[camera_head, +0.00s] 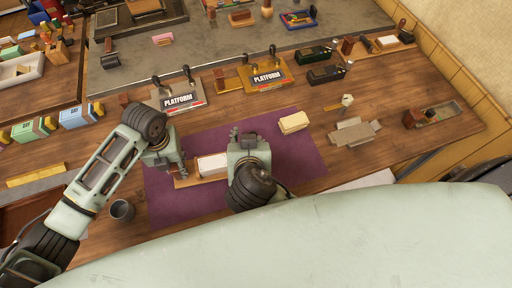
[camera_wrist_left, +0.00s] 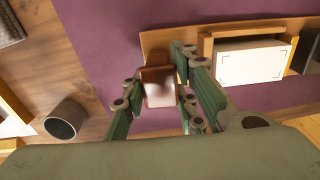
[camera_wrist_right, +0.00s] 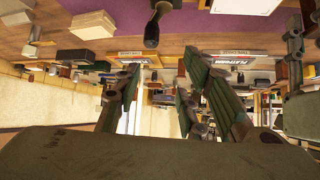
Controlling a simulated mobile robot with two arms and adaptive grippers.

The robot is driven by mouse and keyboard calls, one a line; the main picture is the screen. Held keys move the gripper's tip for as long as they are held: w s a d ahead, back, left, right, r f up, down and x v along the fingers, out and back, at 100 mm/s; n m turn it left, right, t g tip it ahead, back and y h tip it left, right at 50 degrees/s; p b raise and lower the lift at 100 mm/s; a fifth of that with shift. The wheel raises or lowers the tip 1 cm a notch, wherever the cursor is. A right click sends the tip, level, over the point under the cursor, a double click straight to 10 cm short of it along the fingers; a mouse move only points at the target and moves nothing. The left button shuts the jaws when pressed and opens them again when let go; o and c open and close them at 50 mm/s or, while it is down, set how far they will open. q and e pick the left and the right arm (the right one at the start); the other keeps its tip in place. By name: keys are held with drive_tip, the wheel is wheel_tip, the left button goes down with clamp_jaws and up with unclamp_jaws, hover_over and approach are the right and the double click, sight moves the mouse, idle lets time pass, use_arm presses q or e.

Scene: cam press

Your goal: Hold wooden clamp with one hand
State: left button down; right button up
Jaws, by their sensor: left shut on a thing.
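The wooden clamp (camera_wrist_left: 158,88) is a reddish-brown block at the left end of a wooden board (camera_wrist_left: 160,38) on the purple mat (camera_head: 165,207). My left gripper (camera_head: 180,172) has its green fingers around the block's sides and is shut on it; the fingers also show in the left wrist view (camera_wrist_left: 158,100). A white card stack (camera_head: 212,165) lies in a wooden frame on the same board; it also shows in the left wrist view (camera_wrist_left: 248,60). My right gripper (camera_head: 243,137) is above the mat at the board's right. Its fingers are apart and empty in the right wrist view (camera_wrist_right: 165,85).
A grey cup (camera_head: 122,210) stands left of the mat. A cream block (camera_head: 293,122) lies on the mat's right part. Two platform signs (camera_head: 180,101) (camera_head: 267,77) stand behind the mat. Grey plates (camera_head: 355,132) lie to the right. Bare wood lies between them and the mat.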

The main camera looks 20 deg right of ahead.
drive_tip(key=shift+m+g, duration=0.4)
drive_tip(key=shift+g, duration=0.1)
drive_tip(key=x, duration=0.3)
drive_tip(key=s+d+x, duration=0.1)
drive_tip(key=x, duration=0.3)
drive_tip(key=f+x, duration=0.1)
drive_tip(key=x, duration=0.2)
drive_tip(key=shift+d+f, duration=0.25)
drive_tip(key=shift+f, duration=0.1)
drive_tip(key=shift+c, duration=0.3)
drive_tip(key=shift+s+d, duration=0.1)
drive_tip(key=shift+d, duration=0.05)
clamp_jaws()
drive_tip(key=shift+f, duration=0.1)
